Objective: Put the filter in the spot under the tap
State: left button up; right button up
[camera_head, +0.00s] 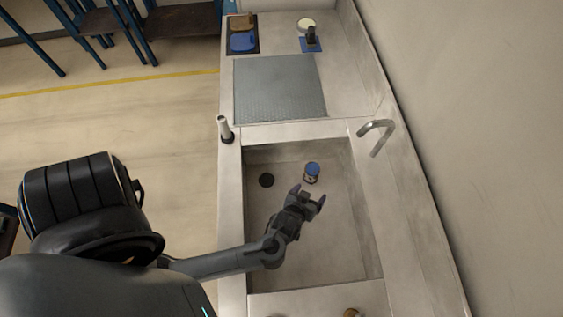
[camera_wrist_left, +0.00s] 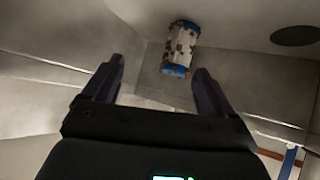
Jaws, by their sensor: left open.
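The filter (camera_head: 312,172) is a small cylinder with blue ends and a pale, brown-speckled middle. It stands or lies in the sink basin near the round dark drain (camera_head: 266,180). It also shows in the left wrist view (camera_wrist_left: 181,48), beyond the fingertips. My left gripper (camera_head: 307,196) is over the basin, just nearer than the filter. Its fingers are apart with nothing between them, and they appear apart from the filter. The curved metal tap (camera_head: 376,135) is at the sink's right rim. My right gripper is not in view.
The sink's left rim (camera_head: 231,220) and back rim bound the basin. An upright pale-topped object (camera_head: 225,129) stands on the left rim. A grey ribbed mat (camera_head: 280,87) lies behind the sink. A blue item on a tray (camera_head: 243,41) and a dark item on a blue base (camera_head: 311,42) are further back.

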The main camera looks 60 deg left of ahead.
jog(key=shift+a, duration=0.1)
pick_arm(q)
jog(key=s+r+m+g+h, duration=0.4)
jog(key=s+r+m, duration=0.4)
jog(key=s+r, duration=0.3)
jog(key=shift+s+r+m+g+h, duration=0.3)
jog(key=shift+s+r+g, duration=0.05)
jog(key=shift+s+g, duration=0.45)
jog(key=shift+d, duration=0.1)
